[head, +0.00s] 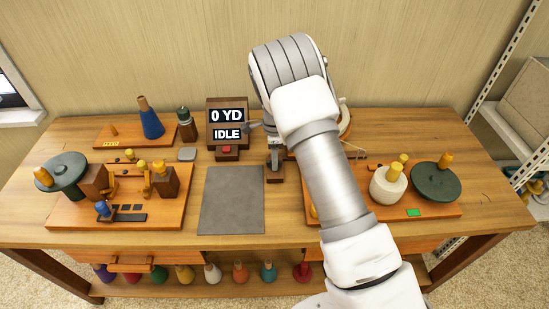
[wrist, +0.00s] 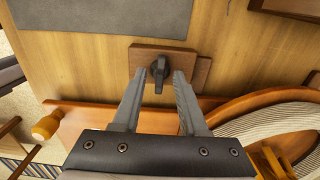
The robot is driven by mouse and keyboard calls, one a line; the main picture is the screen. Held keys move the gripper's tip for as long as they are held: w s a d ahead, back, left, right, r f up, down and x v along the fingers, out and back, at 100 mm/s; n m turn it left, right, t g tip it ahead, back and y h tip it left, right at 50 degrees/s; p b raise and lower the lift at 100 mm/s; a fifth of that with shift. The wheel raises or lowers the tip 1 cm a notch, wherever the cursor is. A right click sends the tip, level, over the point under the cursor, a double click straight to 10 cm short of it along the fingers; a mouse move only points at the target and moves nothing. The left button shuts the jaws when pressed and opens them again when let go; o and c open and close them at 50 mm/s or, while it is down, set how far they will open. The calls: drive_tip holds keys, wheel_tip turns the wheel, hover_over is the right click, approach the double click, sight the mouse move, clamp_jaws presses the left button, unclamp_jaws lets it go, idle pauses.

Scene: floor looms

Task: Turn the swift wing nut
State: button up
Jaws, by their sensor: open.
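The wing nut (wrist: 159,76) is a dark, narrow piece on a brown wooden block (wrist: 200,66) in the wrist view. In that view its long part points down the picture, towards my gripper. My gripper (wrist: 158,73) is open, with one finger to the left and one to the right of the nut. No contact with the nut shows, and the height gap cannot be told. In the head view the brown block (head: 275,174) stands right of the grey mat, and my arm hides most of what lies behind it.
A display (head: 227,115) reads "0 YD" and "IDLE". The grey mat (head: 232,200) is bare. Orange boards (head: 65,214) with winders, cones and dark discs (head: 436,182) stand at both sides. A curved wooden rim (wrist: 245,107) with pale striped material lies close right in the wrist view.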

clamp_jaws()
drive_tip(key=shift+n, duration=0.4)
drive_tip(key=n+b, duration=0.2)
drive_tip(key=n, duration=0.3)
drive_tip(key=shift+n, duration=0.3)
drive_tip(key=n+b, duration=0.1)
drive_tip(key=n, duration=0.4)
drive_tip(key=n+b, duration=0.1)
drive_tip(key=n, duration=0.6)
drive_tip(key=shift+n, duration=0.3)
drive_tip(key=n, duration=0.6)
drive_tip(key=shift+n, duration=0.3)
